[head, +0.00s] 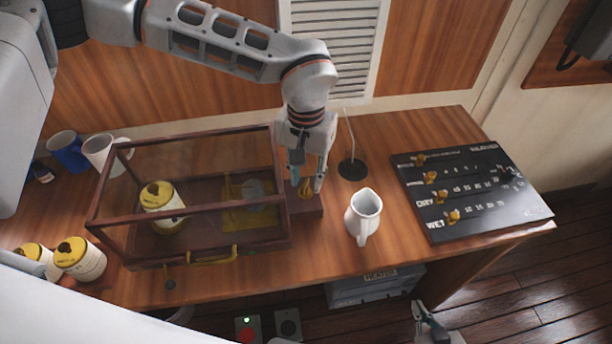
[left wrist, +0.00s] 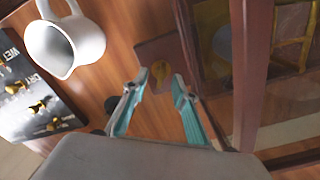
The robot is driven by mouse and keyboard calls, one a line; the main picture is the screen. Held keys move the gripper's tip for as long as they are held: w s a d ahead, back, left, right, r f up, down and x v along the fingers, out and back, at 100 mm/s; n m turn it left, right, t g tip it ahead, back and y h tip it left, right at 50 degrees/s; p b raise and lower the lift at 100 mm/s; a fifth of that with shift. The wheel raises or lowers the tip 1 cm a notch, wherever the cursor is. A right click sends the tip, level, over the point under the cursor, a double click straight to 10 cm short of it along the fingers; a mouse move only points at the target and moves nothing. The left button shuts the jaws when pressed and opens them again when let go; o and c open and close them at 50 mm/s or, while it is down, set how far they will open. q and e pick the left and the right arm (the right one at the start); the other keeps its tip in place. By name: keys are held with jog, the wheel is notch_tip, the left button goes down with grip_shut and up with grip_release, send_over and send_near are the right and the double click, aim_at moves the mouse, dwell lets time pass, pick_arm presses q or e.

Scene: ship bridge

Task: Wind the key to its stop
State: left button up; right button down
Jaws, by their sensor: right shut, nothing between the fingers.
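The brass key (head: 306,189) stands on a dark wooden block (head: 305,208) at the right end of a glass case. My left gripper (head: 306,186) points down at the key from above, its fingers apart. In the left wrist view the key (left wrist: 158,74) shows just beyond and between the open fingertips (left wrist: 160,86). I cannot tell whether the fingers touch it. The wood-framed glass case (head: 213,259) holds a yellow-lidded canister (head: 162,207) and a brass-coloured mechanism (head: 245,213). My right gripper (head: 428,318) is shut and empty, low beyond the desk's front edge.
A white jug (head: 363,216) stands right of the key, also large in the left wrist view (left wrist: 66,42). A black panel with brass knobs (head: 470,190) lies at the right. Mugs (head: 100,152) and more canisters (head: 78,259) are left. The case frame rises close beside my left gripper.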

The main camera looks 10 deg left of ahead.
aim_at(306, 182)
pick_arm(q)
notch_tip(306, 182, up, 12)
dwell(0.7)
dwell(0.4)
